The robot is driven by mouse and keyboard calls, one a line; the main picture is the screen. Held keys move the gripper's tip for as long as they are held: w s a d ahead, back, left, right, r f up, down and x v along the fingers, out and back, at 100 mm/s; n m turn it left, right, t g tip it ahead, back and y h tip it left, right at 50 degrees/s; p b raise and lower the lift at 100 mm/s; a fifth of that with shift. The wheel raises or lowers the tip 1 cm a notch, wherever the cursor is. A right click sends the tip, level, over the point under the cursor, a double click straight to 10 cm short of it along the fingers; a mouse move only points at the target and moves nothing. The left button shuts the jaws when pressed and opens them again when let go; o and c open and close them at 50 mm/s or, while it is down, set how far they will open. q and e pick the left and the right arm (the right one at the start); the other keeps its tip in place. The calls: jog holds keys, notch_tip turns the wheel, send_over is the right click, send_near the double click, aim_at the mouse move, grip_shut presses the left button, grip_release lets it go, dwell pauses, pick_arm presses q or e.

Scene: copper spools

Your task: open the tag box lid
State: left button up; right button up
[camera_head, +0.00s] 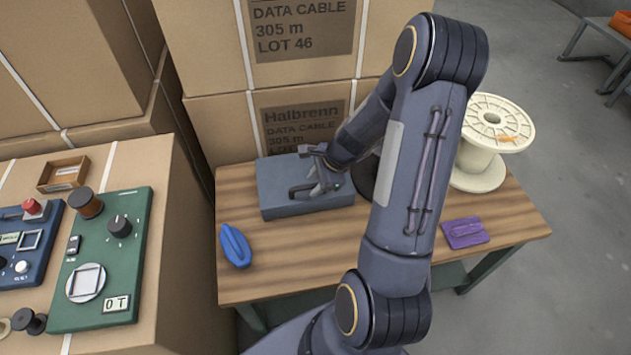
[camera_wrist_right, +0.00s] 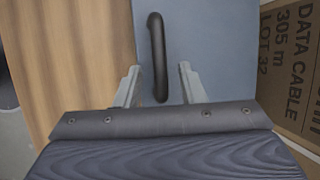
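The tag box, a blue-grey box (camera_head: 280,207), sits at the back left of the wooden table, against the cartons. Its lid looks shut, and a dark bar handle (camera_wrist_right: 157,45) stands on top. My right gripper (camera_head: 312,174) is over the box, its arm reaching across the table. In the right wrist view the two fingers of the right gripper (camera_wrist_right: 160,84) are apart, and the near end of the handle lies between them. I see a gap on each side of the handle; whether a finger touches it is unclear. My left gripper is not in view.
A blue object (camera_head: 235,246) lies at the table's left front. Stacked cartons (camera_head: 210,50) close off the back. Green and blue panels (camera_head: 120,254) lie on a carton at left.

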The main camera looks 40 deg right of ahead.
grip_shut()
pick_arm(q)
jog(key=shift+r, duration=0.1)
pick_arm(e)
jog(key=shift+r, duration=0.1)
